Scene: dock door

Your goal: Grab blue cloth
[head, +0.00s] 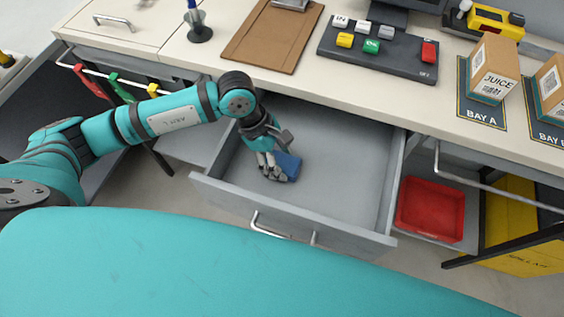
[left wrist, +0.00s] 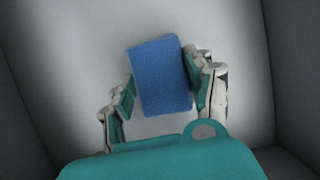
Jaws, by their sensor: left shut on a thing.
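The blue cloth (head: 288,165) is a small folded blue block inside the open grey drawer (head: 345,160), toward its left side. My left gripper (head: 272,168) reaches down into the drawer and is shut on the cloth. In the left wrist view the cloth (left wrist: 160,76) sits between the two fingers of the gripper (left wrist: 163,95), slightly tilted, with the pale drawer floor behind it. I cannot tell whether the cloth touches the floor. My right gripper is not in view.
The drawer's front panel (head: 290,215) and side walls surround the gripper. A red tray (head: 430,209) lies right of the drawer.

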